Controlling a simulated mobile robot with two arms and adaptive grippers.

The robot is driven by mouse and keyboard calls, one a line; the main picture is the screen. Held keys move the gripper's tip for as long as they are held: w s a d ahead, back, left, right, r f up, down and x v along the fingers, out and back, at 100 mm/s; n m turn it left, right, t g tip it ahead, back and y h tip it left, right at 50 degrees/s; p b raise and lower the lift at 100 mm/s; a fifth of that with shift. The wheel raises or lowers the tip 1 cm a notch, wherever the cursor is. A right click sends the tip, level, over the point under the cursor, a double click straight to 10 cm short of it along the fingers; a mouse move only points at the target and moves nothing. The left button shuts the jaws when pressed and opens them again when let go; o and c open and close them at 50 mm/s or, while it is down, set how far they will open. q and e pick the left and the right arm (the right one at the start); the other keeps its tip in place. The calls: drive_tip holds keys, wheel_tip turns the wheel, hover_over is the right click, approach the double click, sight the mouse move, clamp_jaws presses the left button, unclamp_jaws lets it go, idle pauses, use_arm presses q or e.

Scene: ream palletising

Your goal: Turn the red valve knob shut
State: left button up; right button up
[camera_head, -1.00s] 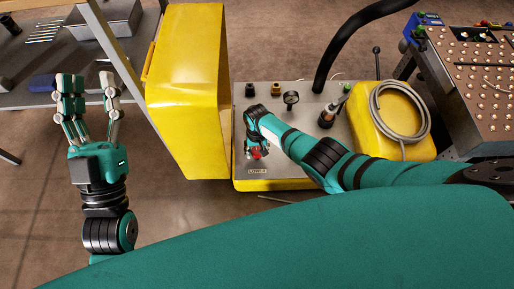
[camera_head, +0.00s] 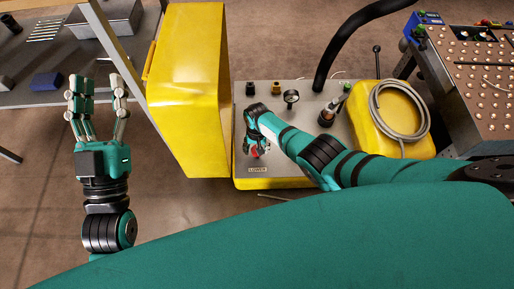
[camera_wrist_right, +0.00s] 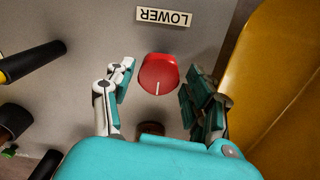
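The red valve knob (camera_wrist_right: 159,74) is round with a white mark. It sits on the grey panel near the LOWER label (camera_wrist_right: 164,16), which reads upside down in the right wrist view. In the head view the knob (camera_head: 255,152) is partly hidden by my right gripper. My right gripper (camera_wrist_right: 157,90) is open, with one finger set on each side of the knob and a visible gap to both. My left gripper (camera_head: 96,90) is open and empty at the left, above the floor and near the grey shelf, away from the panel.
A yellow cover (camera_head: 188,95) stands open along the panel's left side, close to my right gripper. A pressure gauge (camera_head: 291,97), a black hose (camera_head: 335,50) and a yellow box with a coiled cable (camera_head: 377,112) are around the panel. A studded table (camera_head: 475,75) is at the right.

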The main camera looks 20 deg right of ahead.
drive_tip(key=shift+o, duration=1.1)
wheel_tip(320, 180, up, 12)
drive_tip(key=shift+s, duration=0.1)
